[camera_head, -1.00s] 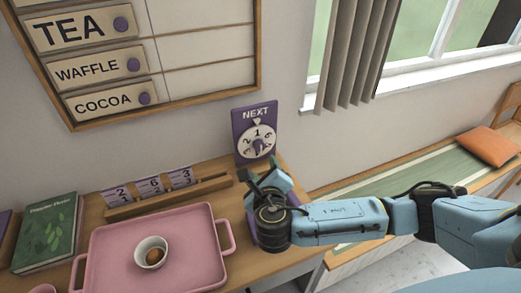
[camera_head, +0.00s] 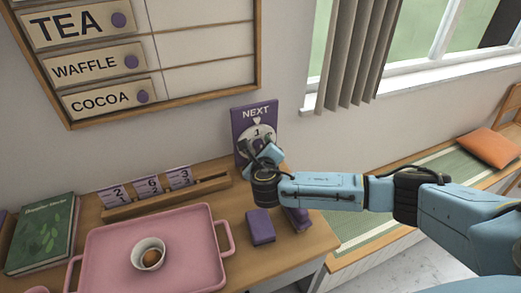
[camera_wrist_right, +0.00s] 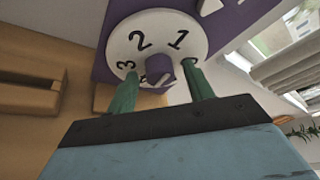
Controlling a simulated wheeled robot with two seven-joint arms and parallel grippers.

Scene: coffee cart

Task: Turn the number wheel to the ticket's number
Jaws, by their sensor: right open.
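The number wheel (camera_head: 258,131) is a white dial on a purple board (camera_head: 241,119) marked NEXT, upright against the wall. The 1 is nearest the pointer in the head view. In the right wrist view the dial (camera_wrist_right: 158,28) shows 1, 2 and 3, with a purple knob (camera_wrist_right: 160,70) at its centre. My right gripper (camera_head: 263,152) is at the dial, open, with its green fingers (camera_wrist_right: 160,91) on either side of the knob. I cannot tell whether they touch it. Tickets reading 2 (camera_head: 115,195), 6 (camera_head: 148,187) and 3 (camera_head: 180,178) stand in a wooden rack. My left gripper is out of view.
A pink tray (camera_head: 105,243) with a small cup (camera_head: 148,253) is at the front left. The wooden rack (camera_head: 205,186) stands behind it. Two purple blocks (camera_head: 260,227) (camera_head: 297,218) lie below my right gripper. A green book (camera_head: 42,233) is at far left.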

